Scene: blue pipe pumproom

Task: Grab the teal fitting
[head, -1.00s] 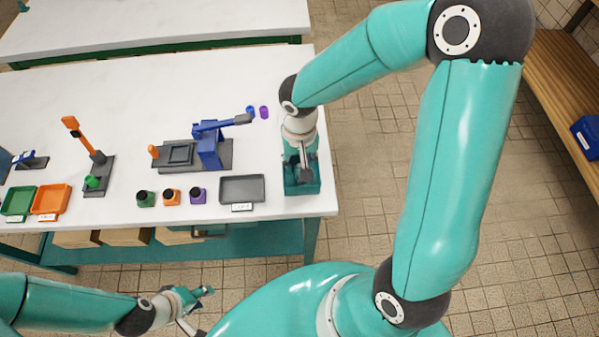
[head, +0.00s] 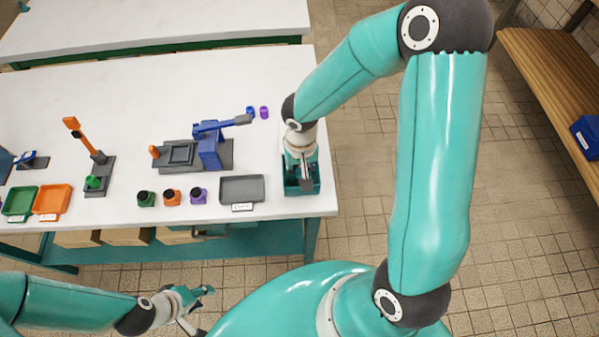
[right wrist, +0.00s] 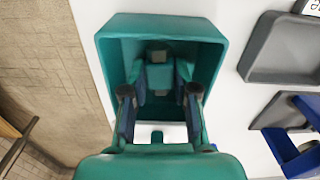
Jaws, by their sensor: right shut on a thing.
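The teal fitting (right wrist: 160,76), with grey parts, is inside a teal bin (right wrist: 112,65) in the right wrist view. My right gripper (right wrist: 161,92) reaches into this bin, its two dark-padded fingers shut on the fitting from both sides. In the head view the bin (head: 290,187) stands at the table's right front corner, and my right gripper (head: 304,180) points down into it, hiding most of the inside. My left gripper (head: 202,292) is in front of the table at the lower left, away from the bin. Its finger opening is too small to judge.
A grey tray (head: 242,188) stands just left of the bin. Several small coloured pots (head: 172,196) stand in a row beside it. A blue lever fixture (head: 210,150) is behind them. Green (head: 19,201) and orange (head: 52,199) trays are far left.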

